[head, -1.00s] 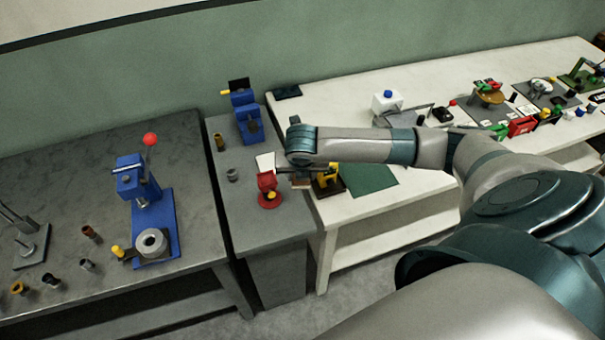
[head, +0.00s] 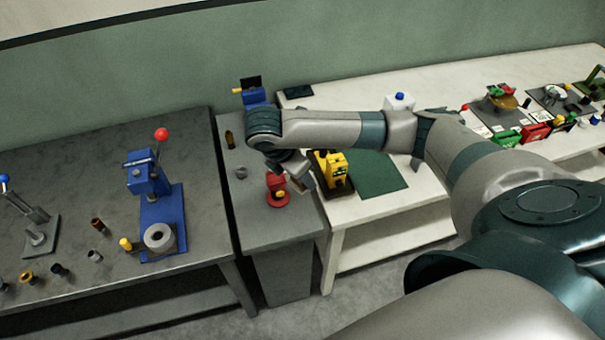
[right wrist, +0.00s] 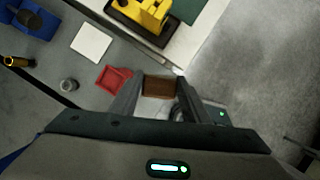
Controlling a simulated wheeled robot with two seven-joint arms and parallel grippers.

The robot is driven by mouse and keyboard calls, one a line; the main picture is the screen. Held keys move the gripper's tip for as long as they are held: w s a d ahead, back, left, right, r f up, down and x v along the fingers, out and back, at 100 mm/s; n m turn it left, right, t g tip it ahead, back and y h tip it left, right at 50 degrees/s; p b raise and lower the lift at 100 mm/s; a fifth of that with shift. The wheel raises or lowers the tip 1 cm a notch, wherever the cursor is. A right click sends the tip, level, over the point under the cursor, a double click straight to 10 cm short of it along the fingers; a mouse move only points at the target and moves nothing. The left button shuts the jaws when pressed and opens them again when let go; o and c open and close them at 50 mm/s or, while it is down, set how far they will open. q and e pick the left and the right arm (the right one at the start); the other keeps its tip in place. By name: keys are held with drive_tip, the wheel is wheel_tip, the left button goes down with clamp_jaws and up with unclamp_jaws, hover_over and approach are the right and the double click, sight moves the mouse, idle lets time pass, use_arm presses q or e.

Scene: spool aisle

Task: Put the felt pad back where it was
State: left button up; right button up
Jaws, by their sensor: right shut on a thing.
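My right gripper (head: 303,184) is shut on a small brown block-like piece, which I take to be the felt pad (right wrist: 158,87). The piece sits between the two fingers (right wrist: 157,95) in the right wrist view. In the head view the wrist and arm hide most of it. The gripper hangs above the seam between the grey bench and the white table, just right of a red fixture (head: 277,192). A flat white square (right wrist: 91,41) lies on the grey bench in the right wrist view. My left gripper is not in view.
A yellow device (head: 331,170) on a dark base stands close right of the gripper, beside a green mat (head: 378,174). A grey cup (head: 241,172) and a dark tube (head: 230,139) stand on the grey bench (head: 262,230). A blue press (head: 150,185) stands further left.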

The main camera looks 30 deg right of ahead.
drive_tip(key=s+a+r+m+g+y, duration=0.4)
drive_tip(key=a+r+m, duration=0.6)
drive_tip(key=m, duration=0.9)
wheel_tip(320, 180, up, 4)
drive_tip(key=shift+s+a+f+m+g, duration=0.15)
drive_tip(key=shift+s+a+m+g, duration=0.3)
drive_tip(key=shift+s, duration=0.65)
drive_tip(key=shift+n, duration=0.25)
drive_tip(key=shift+d, duration=0.25)
wheel_tip(320, 180, down, 15)
drive_tip(key=b, duration=1.5)
drive_tip(key=shift+a, duration=0.1)
